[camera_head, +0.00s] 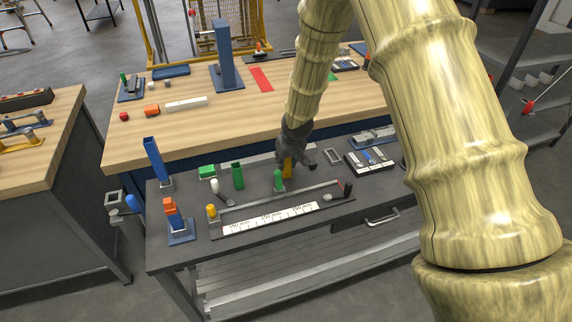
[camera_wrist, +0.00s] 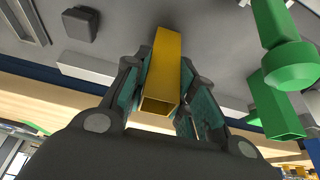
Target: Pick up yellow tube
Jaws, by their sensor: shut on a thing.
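The yellow tube (camera_wrist: 164,72) is a square hollow bar with an open end facing the wrist camera. My gripper (camera_wrist: 160,95) has its two fingers on either side of the tube and is shut on it. In the head view the tube (camera_head: 287,167) stands roughly upright under my gripper (camera_head: 297,157), over the dark grey table (camera_head: 200,255). I cannot tell whether its lower end touches the table.
A ruler fixture (camera_head: 270,219) lies in front. A tray of parts (camera_head: 369,160) is to the right. A wooden bench (camera_head: 120,145) stands behind.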

